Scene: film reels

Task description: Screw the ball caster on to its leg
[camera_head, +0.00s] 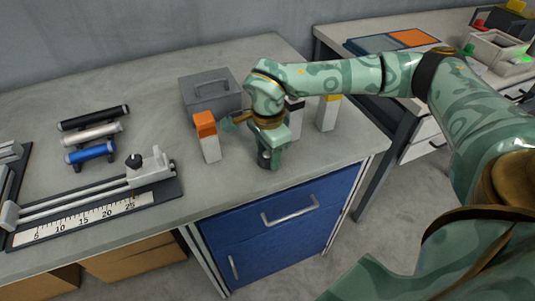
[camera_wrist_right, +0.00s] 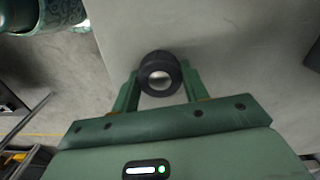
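My right gripper (camera_head: 268,152) points down over the front part of the grey bench. In the right wrist view its two green fingers (camera_wrist_right: 161,92) lie against both sides of a dark round ring with a pale, shiny centre (camera_wrist_right: 160,78), which looks like the ball caster. In the head view a short dark cylinder (camera_head: 264,159) shows at the fingertips, close to the bench top. I cannot make out a separate leg; anything under the caster is hidden by it and the gripper. My left gripper is not in view.
A white post with an orange top (camera_head: 207,137) stands just left of the gripper. A yellow-topped post (camera_head: 328,113) stands to the right, a grey box (camera_head: 208,90) behind. Black, white and blue rollers (camera_head: 90,152) and a ruler fixture (camera_head: 85,220) are at left. The bench's front edge is near.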

